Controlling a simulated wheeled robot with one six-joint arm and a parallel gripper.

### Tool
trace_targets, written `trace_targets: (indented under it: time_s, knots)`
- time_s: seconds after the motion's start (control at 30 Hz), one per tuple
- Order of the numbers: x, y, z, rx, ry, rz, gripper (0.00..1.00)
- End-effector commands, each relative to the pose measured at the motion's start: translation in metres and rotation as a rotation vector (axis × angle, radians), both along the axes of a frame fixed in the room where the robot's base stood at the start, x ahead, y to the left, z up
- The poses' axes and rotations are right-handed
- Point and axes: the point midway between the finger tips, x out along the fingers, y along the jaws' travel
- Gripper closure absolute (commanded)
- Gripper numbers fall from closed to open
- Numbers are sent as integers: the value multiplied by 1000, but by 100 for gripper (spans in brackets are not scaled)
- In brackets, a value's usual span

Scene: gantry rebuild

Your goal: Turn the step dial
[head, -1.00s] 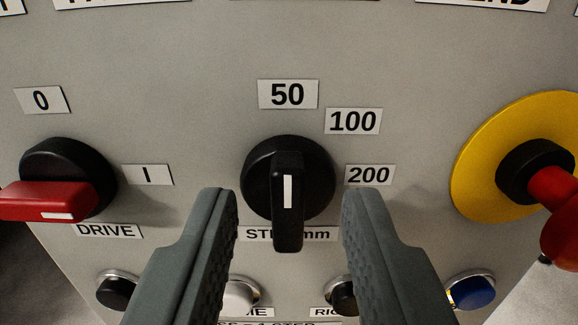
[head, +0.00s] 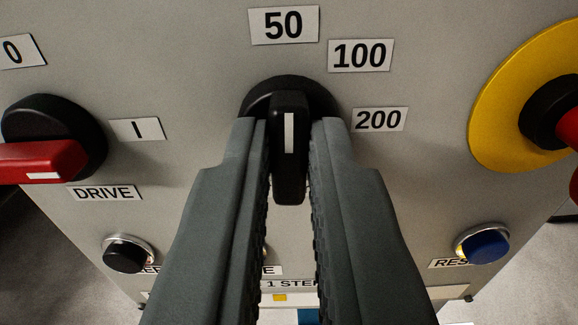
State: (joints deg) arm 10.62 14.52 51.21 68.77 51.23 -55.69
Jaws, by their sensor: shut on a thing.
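The step dial (head: 290,170) is a black round knob with a raised bar handle and a white pointer line. The bar stands upright in the picture, its white line below the 50 label (head: 284,25). The 100 label (head: 360,55) and the 200 label (head: 379,119) sit to the dial's upper right and right. My gripper (head: 290,135) has one finger on each side of the bar and is shut on it. The fingers hide the dial's lower sides and its name label.
Left of the dial is the red-handled DRIVE switch (head: 45,160). On the right is a red stop button on a yellow disc (head: 500,130). A black button (head: 126,254) and a blue button (head: 482,246) sit lower on the grey panel.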

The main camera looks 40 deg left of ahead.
Motion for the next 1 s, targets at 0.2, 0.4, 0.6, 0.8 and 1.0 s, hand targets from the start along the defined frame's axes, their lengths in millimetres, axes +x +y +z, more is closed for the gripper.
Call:
trace_targets:
  time_s: [0.2, 0.4, 0.6, 0.8, 1.0]
  knots:
    - [0, -1, 0, 100, 73, 0, 100]
    - [1, -1, 0, 243, 177, -1, 100]
    - [1, -2, 0, 399, 288, -1, 100]
    - [2, -3, -1, 553, 401, -1, 100]
    - [2, -3, -1, 707, 512, -1, 100]
